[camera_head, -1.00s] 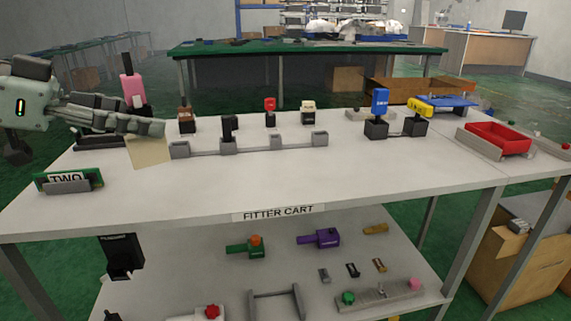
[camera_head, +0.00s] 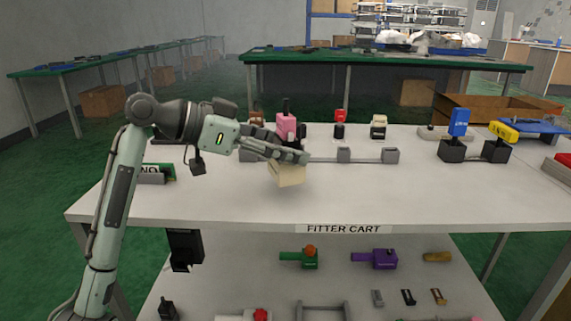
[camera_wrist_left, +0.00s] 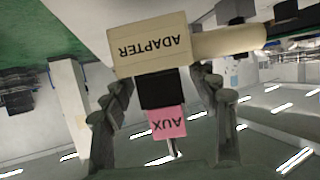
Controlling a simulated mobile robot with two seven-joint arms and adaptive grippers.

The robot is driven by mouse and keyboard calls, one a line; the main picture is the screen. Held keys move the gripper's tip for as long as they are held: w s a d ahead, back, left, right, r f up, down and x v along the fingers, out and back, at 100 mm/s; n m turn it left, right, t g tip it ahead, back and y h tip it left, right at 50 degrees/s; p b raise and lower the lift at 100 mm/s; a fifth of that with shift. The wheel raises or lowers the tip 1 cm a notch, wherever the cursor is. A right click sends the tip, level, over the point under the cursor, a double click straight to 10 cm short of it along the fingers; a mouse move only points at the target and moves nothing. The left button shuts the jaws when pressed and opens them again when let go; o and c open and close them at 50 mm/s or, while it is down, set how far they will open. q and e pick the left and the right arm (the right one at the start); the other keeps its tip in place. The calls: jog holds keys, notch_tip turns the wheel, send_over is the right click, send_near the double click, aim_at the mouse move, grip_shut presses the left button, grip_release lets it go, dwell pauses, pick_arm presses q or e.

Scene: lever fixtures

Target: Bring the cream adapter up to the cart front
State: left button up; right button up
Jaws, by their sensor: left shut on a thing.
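The cream adapter (camera_head: 289,175) hangs under my left gripper (camera_head: 304,156), over the left part of the cart top. In the left wrist view it is a cream block (camera_wrist_left: 150,48) lettered ADAPTER, upside down, with a round cream stub to the right. A black piece and a pink tag (camera_wrist_left: 166,122) lettered AUX show between the fingers (camera_wrist_left: 166,95); the pink tag also stands above the gripper in the head view (camera_head: 286,126). My left gripper is shut on the adapter. The cart front edge carries a FITTER CART label (camera_head: 343,229). My right gripper is not in view.
A grey rail with sockets (camera_head: 344,156) lies behind the adapter. Red (camera_head: 340,117) and cream-topped (camera_head: 378,121) fixtures stand at the back; blue (camera_head: 458,122) and yellow (camera_head: 502,130) levers stand right. The front middle of the cart top is clear.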

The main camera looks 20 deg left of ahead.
aim_at(273, 162)
pick_arm(q)
notch_tip(273, 162, down, 3)
jog(key=shift+r, duration=0.1)
jog(key=shift+f, duration=0.35)
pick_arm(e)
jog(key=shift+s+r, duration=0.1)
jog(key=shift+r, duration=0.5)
pick_arm(q)
jog(key=o, duration=0.8)
jog(key=shift+f, duration=0.1)
jog(key=o, duration=0.4)
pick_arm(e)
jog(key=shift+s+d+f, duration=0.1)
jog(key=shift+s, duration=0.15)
